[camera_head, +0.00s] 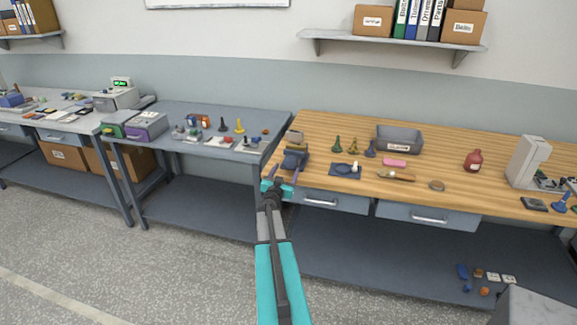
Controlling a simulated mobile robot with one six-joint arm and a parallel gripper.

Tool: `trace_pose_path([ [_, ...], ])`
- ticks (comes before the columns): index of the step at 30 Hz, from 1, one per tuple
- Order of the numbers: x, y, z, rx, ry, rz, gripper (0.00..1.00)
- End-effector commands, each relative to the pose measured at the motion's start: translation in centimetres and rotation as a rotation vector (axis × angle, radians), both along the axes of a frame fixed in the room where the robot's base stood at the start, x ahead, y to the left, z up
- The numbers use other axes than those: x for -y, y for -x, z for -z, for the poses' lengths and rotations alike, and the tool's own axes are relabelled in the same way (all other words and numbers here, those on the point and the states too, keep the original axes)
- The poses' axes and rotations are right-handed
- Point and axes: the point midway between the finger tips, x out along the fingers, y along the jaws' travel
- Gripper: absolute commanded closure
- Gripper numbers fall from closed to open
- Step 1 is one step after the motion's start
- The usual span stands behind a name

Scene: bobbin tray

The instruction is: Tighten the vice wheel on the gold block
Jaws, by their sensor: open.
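A small dark blue vice (294,158) stands at the left front corner of the wooden bench top (330,128). A tan-grey block (294,138) shows at the vice's upper end; whether it is the gold block, and how the jaws meet it, is too small to tell. The vice's wheel cannot be made out; it may be behind my gripper. My gripper (281,180) is open, just in front of and below the vice at the bench's front edge. I cannot tell whether it touches the vice.
A grey bench (180,118) stands to the left. Drawers with handles (320,201) sit under the wooden top.

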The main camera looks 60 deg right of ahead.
Motion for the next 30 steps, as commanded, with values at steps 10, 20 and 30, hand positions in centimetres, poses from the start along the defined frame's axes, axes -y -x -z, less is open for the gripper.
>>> trace_pose_path([
  [10,3.0,-0.9,-0.1,0.001,0.0,0.001,0.37],
  [20,3.9,-1.2,0.0,0.0,0.0,0.001,0.37],
  [30,3.9,-1.2,0.0,0.001,0.0,0.001,0.5],
])
